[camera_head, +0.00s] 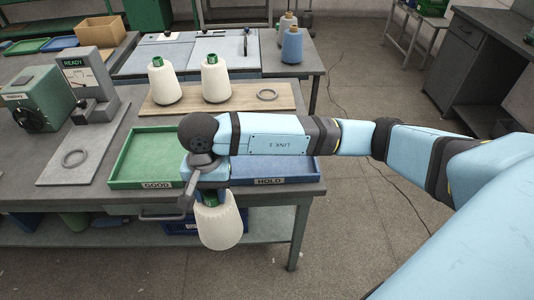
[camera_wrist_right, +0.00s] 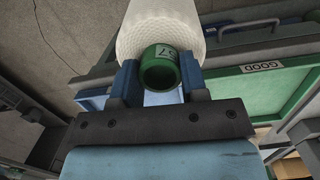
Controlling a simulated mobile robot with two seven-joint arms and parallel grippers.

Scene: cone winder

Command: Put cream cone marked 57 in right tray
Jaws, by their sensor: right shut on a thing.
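My right gripper (camera_head: 210,192) is shut on a cream cone (camera_head: 219,226) by its green tube top. The cone hangs below the gripper, in front of the table's front edge. In the right wrist view the two blue fingers (camera_wrist_right: 161,82) sit on either side of the green tube (camera_wrist_right: 158,72). The right tray is blue, labelled HOLD (camera_head: 285,171), and partly hidden by my right arm. The left tray is green, labelled GOOD (camera_head: 136,166), and looks empty where visible. My left gripper is not in view.
Two cream cones (camera_head: 164,82) (camera_head: 215,79) stand on a wooden board (camera_head: 245,99) behind the trays, with a grey ring at its right. A scale reading READY (camera_head: 84,75) stands at the left. A blue cone (camera_head: 292,46) stands farther back.

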